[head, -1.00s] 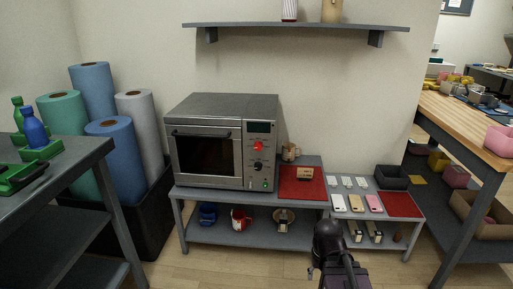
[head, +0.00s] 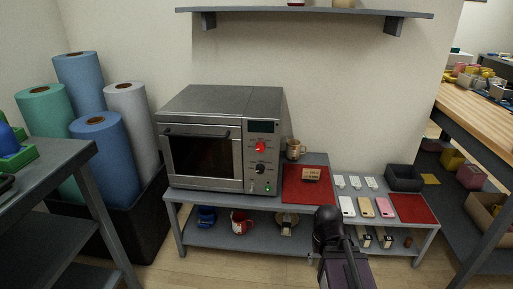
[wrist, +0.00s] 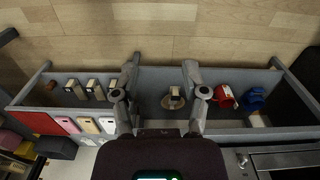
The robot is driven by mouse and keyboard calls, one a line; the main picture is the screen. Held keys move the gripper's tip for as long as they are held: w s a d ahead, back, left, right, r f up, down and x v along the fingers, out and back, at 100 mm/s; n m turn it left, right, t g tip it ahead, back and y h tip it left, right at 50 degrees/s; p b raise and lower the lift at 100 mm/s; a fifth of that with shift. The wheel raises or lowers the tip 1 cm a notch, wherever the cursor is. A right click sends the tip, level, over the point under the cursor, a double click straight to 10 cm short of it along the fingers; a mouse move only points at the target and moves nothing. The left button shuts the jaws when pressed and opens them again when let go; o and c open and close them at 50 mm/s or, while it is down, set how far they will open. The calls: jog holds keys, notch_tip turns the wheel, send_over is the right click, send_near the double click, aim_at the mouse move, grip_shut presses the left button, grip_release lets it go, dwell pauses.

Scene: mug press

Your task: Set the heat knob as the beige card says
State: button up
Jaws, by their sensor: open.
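The grey press oven (head: 210,140) stands on the low bench, with a control panel on its right side. The panel has a red knob (head: 260,146), a black knob (head: 260,169) below it and a small green button at the bottom. I cannot read any marks, or tell which knob is for heat. A small beige card (head: 311,174) with dark print too small to read is at the back of the red mat (head: 303,192), right of the oven. My gripper (wrist: 160,62) is open and empty in the wrist view, pointing down over the bench, apart from the knobs.
A tan mug (head: 295,149) stands behind the red mat. Several flat coloured cases (head: 366,207) and a dark bin (head: 403,178) are to the right. A red mug (head: 241,222) and a blue item are on the lower shelf. A wall shelf (head: 300,17) hangs above the oven.

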jog(key=shift+w+d, duration=0.1)
jog(key=shift+d, duration=0.15)
jog(key=o, duration=0.3)
jog(key=shift+d, duration=0.1)
jog(key=shift+o, duration=0.5)
jog(key=shift+w+d+n+t+h, duration=0.2)
jog(key=shift+w+n+t+h, duration=0.15)
jog(key=shift+w, duration=0.35)
jog(key=w+a+r+n+t+h, duration=0.25)
jog(key=w+r+n+t, duration=0.2)
jog(key=w+n, duration=0.25)
jog(key=w+a+r+n+t+h, duration=0.2)
jog(key=w+r+n+t+h, duration=0.25)
jog(key=w+n, duration=0.3)
jog(key=w+a+r+n+t+y, duration=0.2)
jog(key=a+r+n+t+y, duration=0.1)
jog(key=a+n, duration=0.5)
jog(key=w+a+r+n+t+y, duration=0.3)
jog(key=a+r+n+t, duration=0.2)
jog(key=a+n, duration=0.4)
jog(key=shift+a+r+n, duration=0.15)
jog(key=shift+r+n, duration=0.25)
jog(key=shift+r, duration=0.5)
